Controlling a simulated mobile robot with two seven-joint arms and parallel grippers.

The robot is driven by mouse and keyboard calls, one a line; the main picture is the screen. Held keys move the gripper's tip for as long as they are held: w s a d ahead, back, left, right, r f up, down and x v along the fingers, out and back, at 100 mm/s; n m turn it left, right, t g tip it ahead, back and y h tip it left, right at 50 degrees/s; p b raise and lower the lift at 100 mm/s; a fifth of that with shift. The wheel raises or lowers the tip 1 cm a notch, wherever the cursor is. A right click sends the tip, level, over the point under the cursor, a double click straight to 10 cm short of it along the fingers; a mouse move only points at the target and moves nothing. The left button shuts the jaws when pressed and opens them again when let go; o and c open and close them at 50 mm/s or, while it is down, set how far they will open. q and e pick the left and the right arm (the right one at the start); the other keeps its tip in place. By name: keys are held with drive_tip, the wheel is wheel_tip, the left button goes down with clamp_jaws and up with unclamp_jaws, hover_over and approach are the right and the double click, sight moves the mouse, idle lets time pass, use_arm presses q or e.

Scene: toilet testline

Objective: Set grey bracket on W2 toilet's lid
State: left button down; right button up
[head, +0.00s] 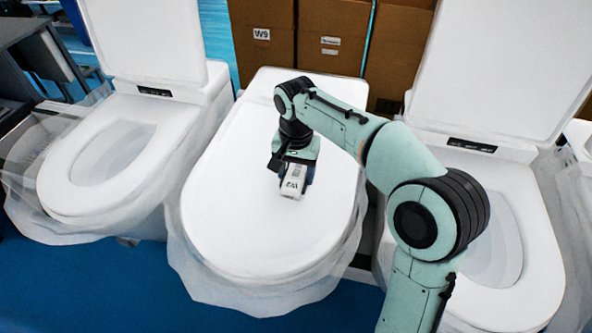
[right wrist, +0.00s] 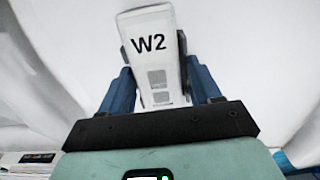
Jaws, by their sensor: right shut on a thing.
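The middle toilet has its white lid (head: 245,225) closed. My right gripper (head: 290,177) is over the middle of this lid, pointing down. It is shut on the grey bracket (head: 293,187), a pale block-like piece with "W2" on its face. In the right wrist view the bracket (right wrist: 155,60) sits between the two blue fingers of the gripper (right wrist: 160,85), lettering upright. The bracket is at or close above the lid; I cannot tell whether it touches. My left gripper is not in view.
Toilets with raised lids stand at left (head: 105,155) and right (head: 490,235). Cardboard boxes (head: 330,35), one marked W9, stand behind the middle toilet. A dark desk (head: 30,55) is at far left. The lid around the bracket is clear.

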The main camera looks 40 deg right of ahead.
drive_tip(key=shift+f, duration=0.2)
drive_tip(key=o, duration=1)
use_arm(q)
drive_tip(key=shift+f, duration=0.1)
use_arm(e)
drive_tip(key=shift+o, duration=0.2)
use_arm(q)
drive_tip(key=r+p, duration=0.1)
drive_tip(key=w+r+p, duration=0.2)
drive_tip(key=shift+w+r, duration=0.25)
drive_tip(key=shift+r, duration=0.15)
use_arm(e)
wheel_tip(320, 180, up, 12)
drive_tip(key=shift+r, duration=0.2)
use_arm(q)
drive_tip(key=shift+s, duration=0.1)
